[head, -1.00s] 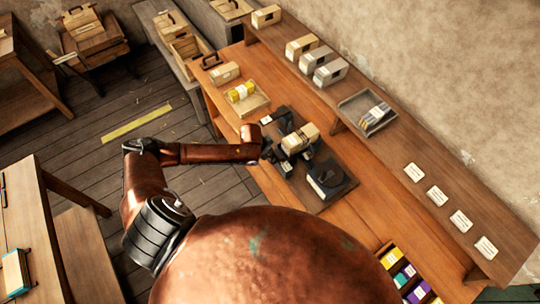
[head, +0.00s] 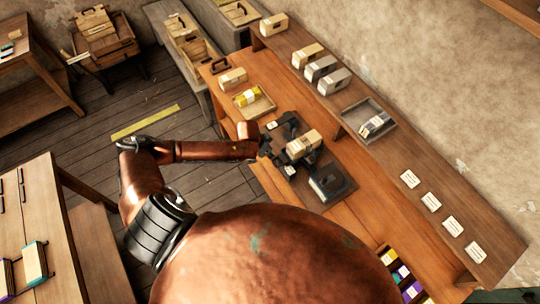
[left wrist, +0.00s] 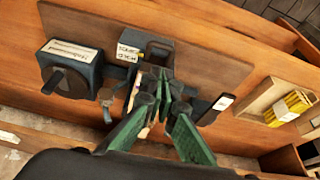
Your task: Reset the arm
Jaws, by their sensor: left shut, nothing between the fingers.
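A black press (head: 287,138) stands on a dark board (head: 343,196) on the long wooden workbench. A tan box (head: 304,144) sits at the press in the head view. A black block with a round part (head: 328,180) is on the same board; in the left wrist view it shows as a black unit with a white label and a knob or crank (left wrist: 68,78). My left gripper (head: 267,148) is at the left side of the press. My right gripper is out of view.
A wooden tray with yellow packs (head: 250,101) lies left of the press. A grey tray (head: 368,121), several boxes and white cards stand on the raised shelf (head: 390,155) behind. Coloured packs (head: 402,275) lie at the lower right. Open floor is at the left.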

